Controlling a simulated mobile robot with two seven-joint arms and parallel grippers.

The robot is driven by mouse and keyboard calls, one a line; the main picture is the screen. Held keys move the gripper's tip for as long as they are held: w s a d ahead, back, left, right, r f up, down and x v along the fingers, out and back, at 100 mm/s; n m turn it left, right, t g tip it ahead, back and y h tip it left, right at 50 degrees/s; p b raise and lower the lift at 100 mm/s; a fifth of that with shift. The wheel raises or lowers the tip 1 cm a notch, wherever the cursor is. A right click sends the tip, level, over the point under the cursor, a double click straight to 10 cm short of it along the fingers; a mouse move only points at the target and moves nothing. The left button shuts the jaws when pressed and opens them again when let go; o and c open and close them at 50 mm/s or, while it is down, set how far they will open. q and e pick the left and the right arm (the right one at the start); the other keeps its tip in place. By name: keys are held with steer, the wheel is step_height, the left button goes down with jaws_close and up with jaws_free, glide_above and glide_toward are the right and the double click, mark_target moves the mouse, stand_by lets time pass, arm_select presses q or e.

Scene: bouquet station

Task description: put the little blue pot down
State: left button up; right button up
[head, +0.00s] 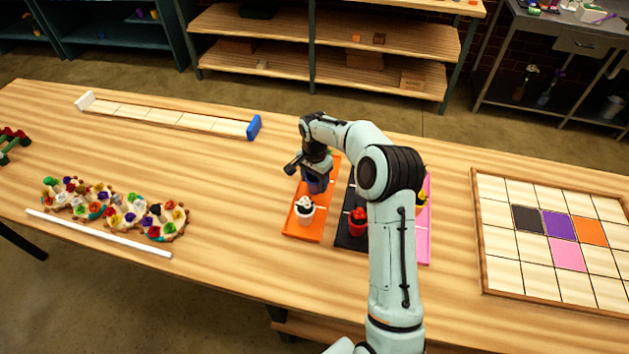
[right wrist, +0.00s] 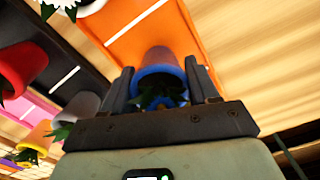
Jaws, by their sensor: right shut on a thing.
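The little blue pot (head: 316,184) is at the far end of the orange strip (head: 301,231) in the head view. In the right wrist view the blue pot (right wrist: 158,62), with dark green leaves in it, sits between the two fingers over the orange strip (right wrist: 125,25). My right gripper (head: 308,172) is shut on the pot. I cannot tell whether the pot's base touches the strip. My left gripper is not in view.
A white-flowered pot (head: 304,211) stands nearer on the orange strip. A red pot (head: 357,222) is on the black strip (head: 347,240), with a pink strip (head: 424,240) beyond. A tile board (head: 515,275) lies right; flower rings (head: 125,214) and a white rod (head: 98,233) lie left.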

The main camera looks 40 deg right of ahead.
steer(key=shift+f, duration=0.3)
steer(key=shift+f, duration=0.15)
steer(key=o, duration=1.3)
steer(key=shift+o, duration=0.2)
step_height(320, 180, up, 12)
steer(key=shift+r, duration=0.1)
steer(key=shift+s, duration=0.1)
